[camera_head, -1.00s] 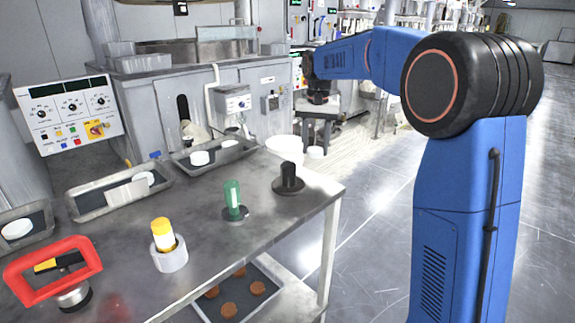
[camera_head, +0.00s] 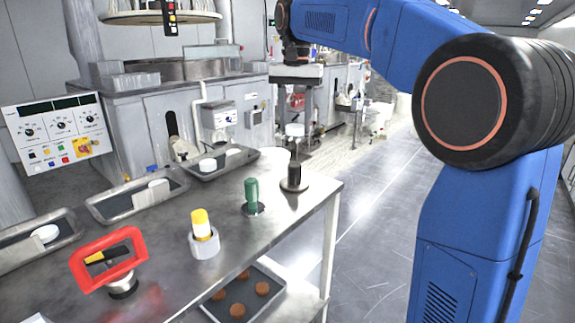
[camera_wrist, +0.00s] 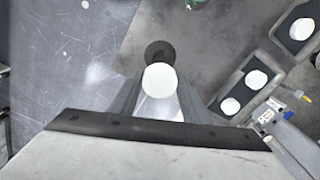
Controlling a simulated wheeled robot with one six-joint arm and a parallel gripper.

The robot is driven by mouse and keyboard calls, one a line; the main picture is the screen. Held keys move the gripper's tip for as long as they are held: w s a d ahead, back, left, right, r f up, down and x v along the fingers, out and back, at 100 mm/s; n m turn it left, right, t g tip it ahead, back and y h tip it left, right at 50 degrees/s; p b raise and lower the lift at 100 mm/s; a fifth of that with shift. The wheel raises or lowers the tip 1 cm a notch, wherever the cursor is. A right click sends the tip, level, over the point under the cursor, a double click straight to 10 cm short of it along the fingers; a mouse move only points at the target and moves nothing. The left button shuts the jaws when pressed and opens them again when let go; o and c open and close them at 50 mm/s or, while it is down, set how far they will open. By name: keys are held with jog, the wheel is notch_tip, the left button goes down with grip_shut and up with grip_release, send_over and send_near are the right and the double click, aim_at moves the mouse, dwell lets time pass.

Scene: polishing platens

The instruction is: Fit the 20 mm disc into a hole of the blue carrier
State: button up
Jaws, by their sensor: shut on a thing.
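My gripper (camera_wrist: 160,80) is shut on a round white disc (camera_wrist: 160,77), held between the fingertips in the wrist view. The disc's size cannot be read. A paler shape shows between the fingers behind it and is unclear. I cannot make out a blue carrier in either view. A round platen (camera_head: 160,17) tops the machine at the upper left of the head view.
The steel table (camera_head: 165,225) carries several trays (camera_head: 135,205) with white discs, a black-handled tool (camera_head: 293,178), a green-handled tool (camera_head: 252,193), a yellow-topped item (camera_head: 201,225) and a red-framed tool (camera_head: 108,262). Brown discs lie in a tray below. Floor (camera_head: 375,220) right of the table is clear.

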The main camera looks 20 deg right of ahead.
aim_at(295, 165)
jog(key=shift+f, duration=4.55)
jog(key=o, duration=1.1)
jog(key=shift+f, duration=0.1)
